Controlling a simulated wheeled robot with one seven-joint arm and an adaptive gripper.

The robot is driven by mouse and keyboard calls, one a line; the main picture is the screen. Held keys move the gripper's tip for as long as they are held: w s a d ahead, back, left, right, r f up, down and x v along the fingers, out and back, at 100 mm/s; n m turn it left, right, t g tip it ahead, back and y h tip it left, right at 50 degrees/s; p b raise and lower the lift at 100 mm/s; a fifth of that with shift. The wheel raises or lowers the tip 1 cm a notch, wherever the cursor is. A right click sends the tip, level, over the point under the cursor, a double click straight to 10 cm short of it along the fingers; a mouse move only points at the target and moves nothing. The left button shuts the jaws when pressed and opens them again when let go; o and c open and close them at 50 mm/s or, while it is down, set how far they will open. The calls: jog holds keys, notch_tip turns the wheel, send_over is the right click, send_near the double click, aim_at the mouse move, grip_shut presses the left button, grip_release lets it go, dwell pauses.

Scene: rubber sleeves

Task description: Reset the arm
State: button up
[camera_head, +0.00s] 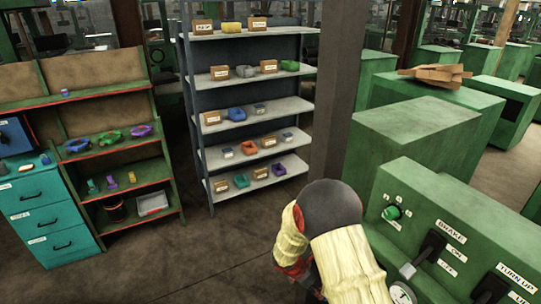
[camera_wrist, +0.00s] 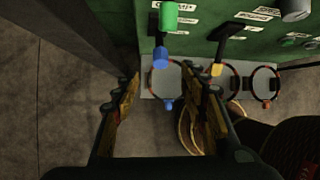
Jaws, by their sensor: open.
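My arm (camera_head: 340,245), in a cream sleeve with a dark rounded joint, reaches up from the bottom of the head view beside a green machine panel. My gripper (camera_wrist: 160,85) shows in the wrist view with its two yellow-and-black fingers spread apart and nothing between them. Its fingertips lie just below the panel's lower edge, near a grey plate (camera_wrist: 188,72) with several dark rings. The head view does not show the fingertips.
The green machine (camera_head: 440,215) with labelled switches and a green knob (camera_head: 391,212) stands close at the right. A grey shelf (camera_head: 255,107) holds bins and boxes. A teal cabinet (camera_head: 45,215) and a green rack (camera_head: 125,175) stand left. Open floor (camera_head: 225,240) lies between.

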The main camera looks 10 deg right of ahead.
jog(key=s+m+g, duration=0.2)
jog(key=s+m, duration=0.4)
jog(key=s+a+r+m+t+y+b, duration=0.2)
jog(key=s+r+m+b, duration=0.3)
jog(key=r, duration=0.9)
jog(key=s+a+r+m+t+y+b, duration=0.2)
jog(key=s+r+m+b, duration=0.4)
jog(key=s+r+m, duration=0.6)
jog(key=s+r+t+y, duration=0.1)
jog(key=s+r+t, duration=0.1)
jog(key=s+r, duration=0.1)
jog(key=shift+s+a+r+m+y, duration=0.15)
jog(key=shift+s+m+y, duration=0.2)
jog(key=shift+s, duration=0.4)
jog(key=shift+c, duration=1.1)
